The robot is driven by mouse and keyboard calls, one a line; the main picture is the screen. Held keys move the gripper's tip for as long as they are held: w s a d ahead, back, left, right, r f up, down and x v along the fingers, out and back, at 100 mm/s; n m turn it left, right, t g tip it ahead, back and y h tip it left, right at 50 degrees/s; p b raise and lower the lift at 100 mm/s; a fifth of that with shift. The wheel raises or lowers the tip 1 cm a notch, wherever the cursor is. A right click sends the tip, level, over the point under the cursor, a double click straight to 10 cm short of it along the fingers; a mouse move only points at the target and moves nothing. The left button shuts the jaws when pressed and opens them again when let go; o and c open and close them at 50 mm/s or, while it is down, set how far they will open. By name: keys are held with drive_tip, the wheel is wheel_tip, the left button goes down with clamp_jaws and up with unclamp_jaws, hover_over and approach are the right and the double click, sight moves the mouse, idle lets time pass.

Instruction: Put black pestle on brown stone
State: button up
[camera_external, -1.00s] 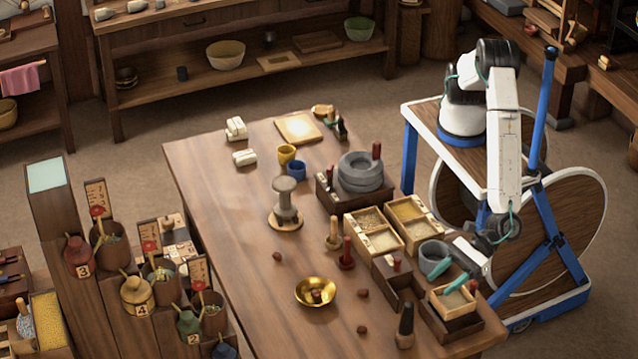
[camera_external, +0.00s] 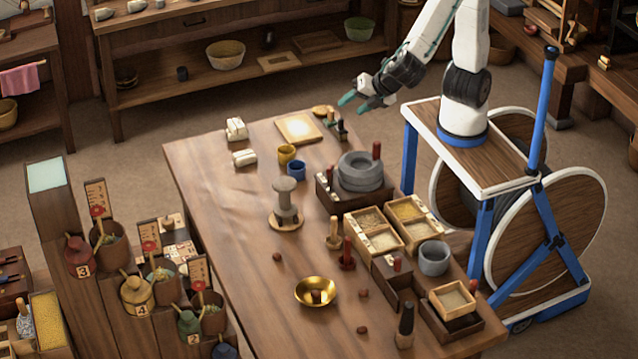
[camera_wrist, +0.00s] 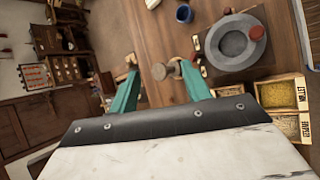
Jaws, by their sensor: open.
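A dark, upright pestle-shaped piece (camera_external: 405,326) stands near the front right end of the table; it looks like the black pestle. Several small brown lumps could be the brown stone: one (camera_external: 277,257) left of centre, one (camera_external: 363,293) right of the brass bowl, one (camera_external: 362,330) nearer the front, and one (camera_external: 317,296) in the bowl. I cannot tell which is meant. My gripper (camera_external: 355,103) is open and empty, raised near the table's far right corner, well away from the black piece. Its teal fingers also show apart in the wrist view (camera_wrist: 161,66).
A grey quern (camera_external: 361,171), boxes of grain (camera_external: 374,232), a grey mortar (camera_external: 434,258) and a dark tray (camera_external: 458,325) line the right side.

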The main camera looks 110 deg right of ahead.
drive_tip(key=s+d+r+m+g+y, duration=0.1)
drive_tip(key=s+d+m+g, duration=0.1)
drive_tip(key=s+d+m, duration=0.55)
drive_tip(key=s+d+f+m+g+y, duration=0.1)
drive_tip(key=s+m, duration=0.3)
drive_tip(key=s, duration=0.5)
drive_tip(key=s+d+f+m+g+y, duration=0.1)
drive_tip(key=s+d+m+y, duration=0.1)
drive_tip(key=s, duration=0.7)
drive_tip(key=m+y, duration=0.1)
drive_tip(key=y, duration=0.1)
drive_tip(key=shift+s+d+m+y, duration=0.2)
drive_tip(key=shift+d+m+y, duration=0.1)
drive_tip(key=shift+m, duration=0.05)
